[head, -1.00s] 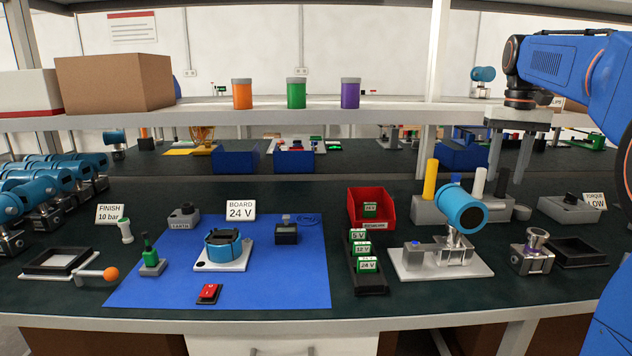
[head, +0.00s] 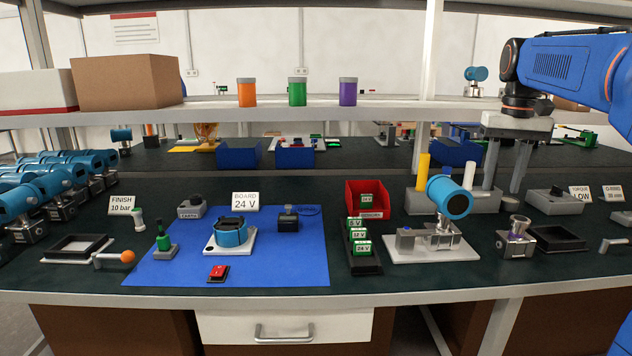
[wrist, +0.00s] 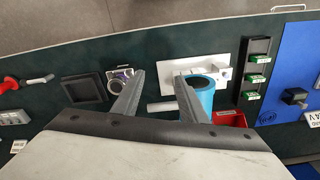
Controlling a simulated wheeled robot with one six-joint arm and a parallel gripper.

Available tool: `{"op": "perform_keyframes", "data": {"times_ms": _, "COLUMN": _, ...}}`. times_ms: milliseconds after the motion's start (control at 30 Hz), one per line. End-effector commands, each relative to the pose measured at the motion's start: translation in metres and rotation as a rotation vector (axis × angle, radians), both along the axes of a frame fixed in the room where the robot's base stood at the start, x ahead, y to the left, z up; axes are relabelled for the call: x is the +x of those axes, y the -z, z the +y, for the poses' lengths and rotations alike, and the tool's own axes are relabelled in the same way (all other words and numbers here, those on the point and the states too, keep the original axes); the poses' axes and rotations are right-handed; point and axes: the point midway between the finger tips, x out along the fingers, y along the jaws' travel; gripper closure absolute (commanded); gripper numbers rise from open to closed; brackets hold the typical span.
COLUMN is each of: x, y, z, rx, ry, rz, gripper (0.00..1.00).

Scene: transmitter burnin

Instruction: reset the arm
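My blue arm (head: 570,75) reaches in from the right in the head view, with the gripper (head: 502,182) pointing down above the right part of the bench. Its two grey fingers are apart with nothing between them. In the wrist view the gripper (wrist: 160,78) is also open. The blue transmitter (head: 450,195) on its white-plated stand (head: 432,248) is left of the gripper in the head view. In the wrist view the transmitter (wrist: 200,95) shows just beside and below the right finger; I see no grip on it.
The shelf (head: 300,114) with several jars runs behind the arm. A red bin (head: 366,205), a voltage module rack (head: 368,262), a black tray (head: 558,238) and a metal fitting (head: 516,238) stand near. The blue mat (head: 290,265) lies left. The floor shows in front of the bench.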

Motion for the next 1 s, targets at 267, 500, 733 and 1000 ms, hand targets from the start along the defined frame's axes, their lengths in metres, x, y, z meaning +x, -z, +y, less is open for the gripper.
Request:
{"op": "perform_keyframes", "data": {"times_ms": 267, "x": -0.039, "y": 0.018, "z": 0.029, "rx": -0.013, "ry": -0.037, "rz": -0.052, "gripper": 0.61}}
{"op": "perform_keyframes", "data": {"times_ms": 500, "x": -0.097, "y": 0.057, "z": 0.065, "rx": -0.028, "ry": -0.09, "rz": -0.127, "gripper": 0.61}}
{"op": "perform_keyframes", "data": {"times_ms": 733, "x": -0.155, "y": 0.106, "z": 0.094, "rx": -0.038, "ry": -0.142, "rz": -0.203, "gripper": 0.61}}
{"op": "perform_keyframes", "data": {"times_ms": 1000, "x": -0.221, "y": 0.177, "z": 0.119, "rx": -0.045, "ry": -0.202, "rz": -0.292, "gripper": 0.61}}
